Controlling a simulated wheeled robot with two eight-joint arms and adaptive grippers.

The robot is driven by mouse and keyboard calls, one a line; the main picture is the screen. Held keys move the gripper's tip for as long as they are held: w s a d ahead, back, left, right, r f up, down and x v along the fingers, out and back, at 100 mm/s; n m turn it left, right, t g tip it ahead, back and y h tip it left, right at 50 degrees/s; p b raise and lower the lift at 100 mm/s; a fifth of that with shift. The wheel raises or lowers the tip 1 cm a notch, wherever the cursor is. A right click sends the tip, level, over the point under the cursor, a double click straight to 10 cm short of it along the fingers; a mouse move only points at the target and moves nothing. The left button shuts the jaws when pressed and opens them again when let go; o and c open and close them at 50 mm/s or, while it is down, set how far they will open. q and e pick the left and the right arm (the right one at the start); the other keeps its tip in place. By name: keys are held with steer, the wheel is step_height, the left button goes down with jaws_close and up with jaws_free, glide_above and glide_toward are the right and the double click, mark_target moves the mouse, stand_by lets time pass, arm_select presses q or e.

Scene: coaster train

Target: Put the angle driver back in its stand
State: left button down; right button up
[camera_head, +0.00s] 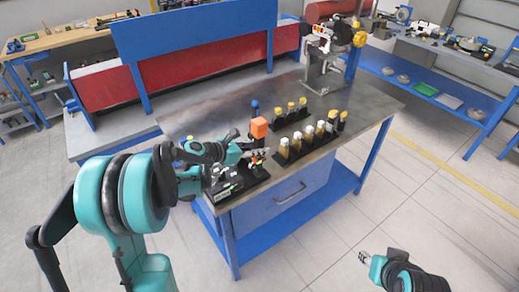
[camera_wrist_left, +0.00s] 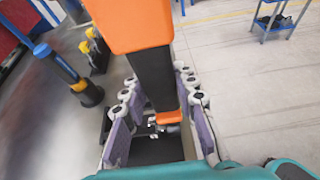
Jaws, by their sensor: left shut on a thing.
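The angle driver, with an orange block-shaped end (camera_head: 259,127) and a dark body, stands roughly upright in my left gripper (camera_head: 256,155) over the front left of the steel workbench. In the left wrist view its orange end (camera_wrist_left: 140,25) is nearest the camera, and its black body (camera_wrist_left: 152,75) runs down between the padded fingers of the left gripper (camera_wrist_left: 160,112). The gripper is shut on it. A black base (camera_head: 258,172) lies below the gripper, partly hidden; I cannot tell whether the driver touches it. My right gripper (camera_head: 366,257) is low over the floor, its fingers too small to read.
Two black racks with yellow-topped pieces, a front one (camera_head: 305,143) and a back one (camera_head: 290,111), stand close right of the driver. A blue-topped post (camera_head: 254,106) stands behind it. A grey machine (camera_head: 322,65) occupies the back corner.

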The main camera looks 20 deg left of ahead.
arm_select(q)
steer(key=shift+w+a+r, duration=0.1)
steer(key=shift+w+a, duration=0.7)
steer(key=shift+a, duration=0.2)
steer(key=shift+w+a, duration=0.8)
steer(key=shift+a, duration=0.2)
steer(key=shift+f+b, duration=0.8)
steer(key=shift+b, duration=0.15)
stand_by(1.4)
steer(key=c, duration=1.1)
jaws_free()
steer(key=shift+s, duration=0.1)
